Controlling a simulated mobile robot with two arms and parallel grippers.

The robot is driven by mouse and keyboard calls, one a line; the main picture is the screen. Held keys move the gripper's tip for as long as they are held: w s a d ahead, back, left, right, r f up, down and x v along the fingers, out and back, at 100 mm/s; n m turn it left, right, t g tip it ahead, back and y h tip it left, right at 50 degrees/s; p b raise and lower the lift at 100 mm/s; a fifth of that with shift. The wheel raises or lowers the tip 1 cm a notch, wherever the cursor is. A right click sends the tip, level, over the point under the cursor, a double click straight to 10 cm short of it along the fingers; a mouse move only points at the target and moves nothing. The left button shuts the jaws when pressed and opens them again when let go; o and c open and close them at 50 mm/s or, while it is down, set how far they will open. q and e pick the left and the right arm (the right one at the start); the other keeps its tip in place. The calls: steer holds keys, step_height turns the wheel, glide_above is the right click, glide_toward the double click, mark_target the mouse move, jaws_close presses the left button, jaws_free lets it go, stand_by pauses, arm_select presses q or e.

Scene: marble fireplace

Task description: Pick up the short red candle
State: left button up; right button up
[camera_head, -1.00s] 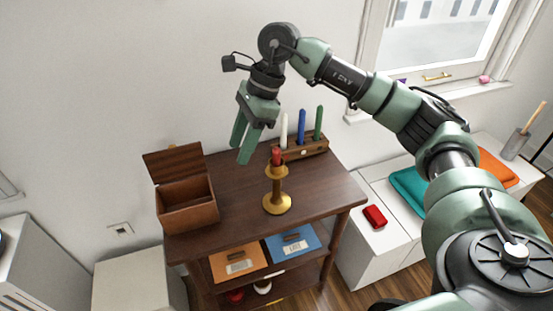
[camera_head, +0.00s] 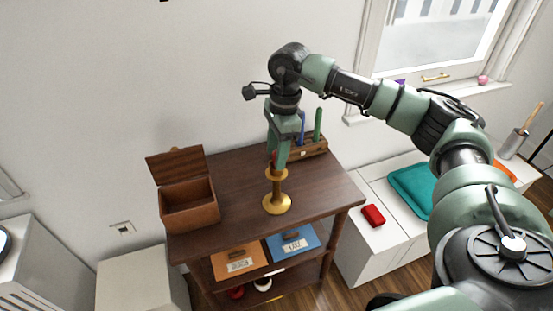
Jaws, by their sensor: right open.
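The short red candle (camera_head: 274,158) stands upright in a gold candlestick (camera_head: 277,201) on the dark wooden table (camera_head: 238,185). My right gripper (camera_head: 278,160) points down at the candle with its fingers open around or right beside it. The fingers cover much of the candle, so I cannot tell whether they touch it. My left gripper is not in view.
Behind the gripper, a wooden holder (camera_head: 313,147) carries a blue candle (camera_head: 302,127) and a green candle (camera_head: 318,124). An open wooden box (camera_head: 190,207) stands on the table's left. The table's middle left is clear.

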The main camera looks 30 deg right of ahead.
jaws_close()
steer(key=shift+r, duration=0.15)
